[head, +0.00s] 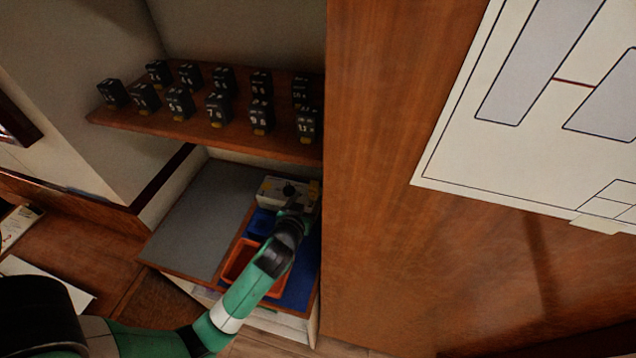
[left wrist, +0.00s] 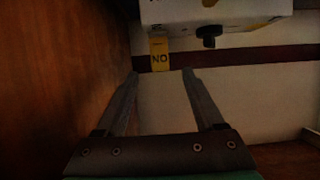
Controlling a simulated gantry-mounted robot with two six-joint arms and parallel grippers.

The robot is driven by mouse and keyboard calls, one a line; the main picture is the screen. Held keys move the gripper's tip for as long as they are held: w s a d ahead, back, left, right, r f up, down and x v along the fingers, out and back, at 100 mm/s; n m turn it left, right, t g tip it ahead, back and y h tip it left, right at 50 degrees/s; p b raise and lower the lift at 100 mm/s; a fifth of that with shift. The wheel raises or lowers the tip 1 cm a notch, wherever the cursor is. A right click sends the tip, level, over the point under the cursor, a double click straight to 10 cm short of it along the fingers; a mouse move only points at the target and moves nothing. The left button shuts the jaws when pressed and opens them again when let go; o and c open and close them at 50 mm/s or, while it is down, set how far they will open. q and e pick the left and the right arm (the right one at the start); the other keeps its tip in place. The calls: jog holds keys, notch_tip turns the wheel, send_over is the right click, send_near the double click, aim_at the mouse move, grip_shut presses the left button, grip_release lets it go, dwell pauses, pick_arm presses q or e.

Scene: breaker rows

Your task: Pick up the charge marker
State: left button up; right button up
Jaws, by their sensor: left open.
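A small yellow tag with dark lettering, which I take for the charge marker (left wrist: 160,54), hangs at the edge of a white box (left wrist: 215,12) in the left wrist view. My left gripper (left wrist: 160,75) is open, its two fingertips on either side of the tag's lower end; I cannot tell whether they touch it. In the head view the white box (head: 268,190) with a dark knob stands at the back of the lower shelf, and my left gripper (head: 293,207) is in front of it, partly covering it. My right gripper is not in view.
An orange tray (head: 236,262) sits on a blue mat (head: 301,274) under my left arm. A grey mat (head: 205,225) lies clear to the left. Several black numbered breakers (head: 180,103) stand on the upper shelf (head: 150,122). A wooden panel (head: 385,220) rises close on the right.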

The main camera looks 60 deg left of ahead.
aim_at(313, 190)
pick_arm(q)
jog(key=shift+w+a+f, duration=0.25)
jog(key=x, duration=0.5)
jog(key=shift+x, duration=2.65)
jog(key=shift+s+d+f, duration=0.1)
jog(key=shift+f, duration=0.05)
grip_shut()
